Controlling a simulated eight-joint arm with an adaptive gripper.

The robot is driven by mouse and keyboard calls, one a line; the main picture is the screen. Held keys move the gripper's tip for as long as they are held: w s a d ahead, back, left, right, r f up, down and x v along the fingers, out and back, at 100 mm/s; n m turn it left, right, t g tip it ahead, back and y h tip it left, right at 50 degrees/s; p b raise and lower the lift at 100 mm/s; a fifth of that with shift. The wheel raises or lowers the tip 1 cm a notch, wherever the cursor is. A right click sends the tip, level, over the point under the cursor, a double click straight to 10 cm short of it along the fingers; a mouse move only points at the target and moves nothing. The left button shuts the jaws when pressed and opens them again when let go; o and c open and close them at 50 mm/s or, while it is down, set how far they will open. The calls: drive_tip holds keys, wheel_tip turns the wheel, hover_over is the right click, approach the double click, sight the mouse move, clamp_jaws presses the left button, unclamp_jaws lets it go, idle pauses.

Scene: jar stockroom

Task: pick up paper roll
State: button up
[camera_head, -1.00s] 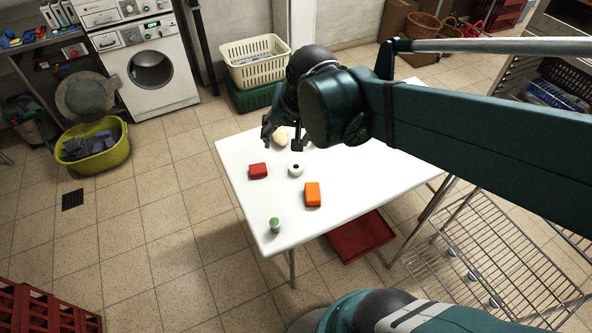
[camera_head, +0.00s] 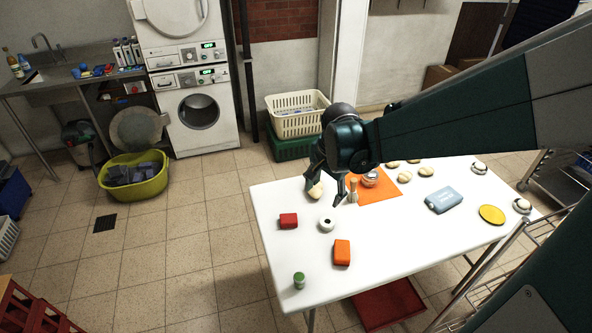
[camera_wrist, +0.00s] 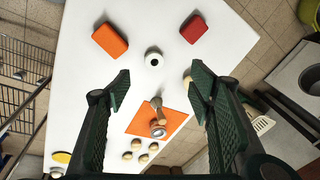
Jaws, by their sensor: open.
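The paper roll (camera_head: 327,225) is a short white roll with a dark core hole facing up. It stands on the white table (camera_head: 270,203), between a red block and an orange block. In the wrist view the paper roll (camera_wrist: 153,58) lies beyond the fingertips, near the middle. My gripper (camera_head: 324,194) is open and empty above the table, with the roll in front of it in the head view. In the wrist view my gripper (camera_wrist: 161,78) has its two dark fingers wide apart, with the roll fully visible and apart from them.
The red block (camera_head: 288,220), orange block (camera_head: 342,252) and green-topped jar (camera_head: 299,281) stand near the roll. A beige lump (camera_head: 316,190) is beside my gripper. An orange mat (camera_head: 382,195) bears a jar and a wooden item. A blue packet (camera_head: 445,200) and yellow disc (camera_head: 492,214) lie right.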

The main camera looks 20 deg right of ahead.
sight(328, 221)
drive_tip(key=w+d+f+m, duration=0.1)
drive_tip(key=w+f+m, duration=0.1)
drive_tip(key=f, duration=0.3)
drive_tip(key=w+d+f+m+g+b, duration=0.1)
drive_tip(key=w+d+f+m, duration=0.1)
drive_tip(key=f, duration=0.3)
drive_tip(key=w+d+f+m+g, duration=0.1)
drive_tip(key=w+d+f+m, duration=0.1)
drive_tip(key=f, duration=0.3)
drive_tip(key=shift+d+f+b, duration=0.15)
drive_tip(key=shift+f+b, duration=0.15)
drive_tip(key=shift+b, duration=0.05)
drive_tip(key=shift+f, duration=1.3)
drive_tip(key=shift+s+f+b, duration=0.1)
drive_tip(key=shift+f+b, duration=0.85)
drive_tip(key=shift+f, duration=1.65)
drive_tip(key=shift+c, duration=0.3)
drive_tip(key=c, duration=0.9)
